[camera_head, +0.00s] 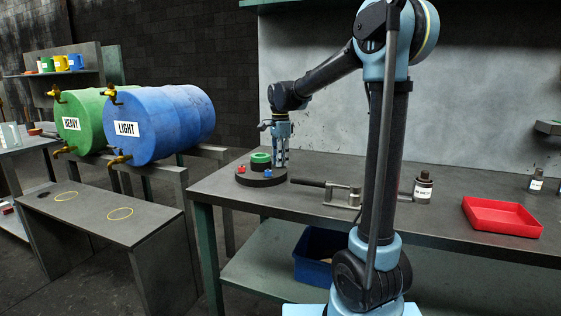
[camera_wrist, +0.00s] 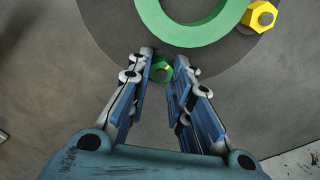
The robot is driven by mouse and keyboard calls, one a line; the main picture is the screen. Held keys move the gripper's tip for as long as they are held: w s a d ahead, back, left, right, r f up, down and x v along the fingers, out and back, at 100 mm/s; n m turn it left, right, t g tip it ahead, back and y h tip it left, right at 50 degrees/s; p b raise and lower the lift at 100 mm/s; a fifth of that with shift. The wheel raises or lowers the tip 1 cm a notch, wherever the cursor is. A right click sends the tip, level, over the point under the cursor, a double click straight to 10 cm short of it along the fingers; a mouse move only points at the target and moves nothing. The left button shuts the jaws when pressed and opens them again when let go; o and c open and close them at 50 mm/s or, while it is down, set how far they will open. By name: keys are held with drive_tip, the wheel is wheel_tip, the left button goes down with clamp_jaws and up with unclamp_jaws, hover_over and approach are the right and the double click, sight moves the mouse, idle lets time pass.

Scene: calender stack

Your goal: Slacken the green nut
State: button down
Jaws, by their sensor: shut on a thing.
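The green nut (camera_wrist: 162,70) sits at the edge of a dark round plate (camera_wrist: 115,28), beside a thick green ring (camera_wrist: 190,34). My gripper (camera_wrist: 165,60) is shut on the green nut, with one fingertip on each side of it. In the head view my gripper (camera_head: 281,162) points straight down at the right rear of the plate (camera_head: 260,181) on the bench. The green ring (camera_head: 261,157) shows on top of the plate there. The green nut is hidden in the head view.
A dark-handled metal tool (camera_head: 342,194), a dark bottle (camera_head: 423,188) and a red tray (camera_head: 502,216) stand to the right on the bench (camera_head: 225,188).

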drive_tip(key=n, duration=0.5)
drive_tip(key=shift+w+n, duration=0.15)
drive_tip(key=shift+n, duration=0.15)
drive_tip(key=n, duration=0.4)
drive_tip(key=shift+a, duration=0.1)
drive_tip(key=n, duration=0.5)
drive_tip(key=shift+n, duration=0.4)
drive_tip(key=n, duration=0.4)
drive_tip(key=shift+a, duration=0.1)
drive_tip(key=shift+n, duration=0.3)
drive_tip(key=c, duration=1.4)
unclamp_jaws()
drive_tip(key=shift+c, duration=0.2)
drive_tip(key=shift+a, duration=0.1)
drive_tip(key=shift+r, duration=3.95)
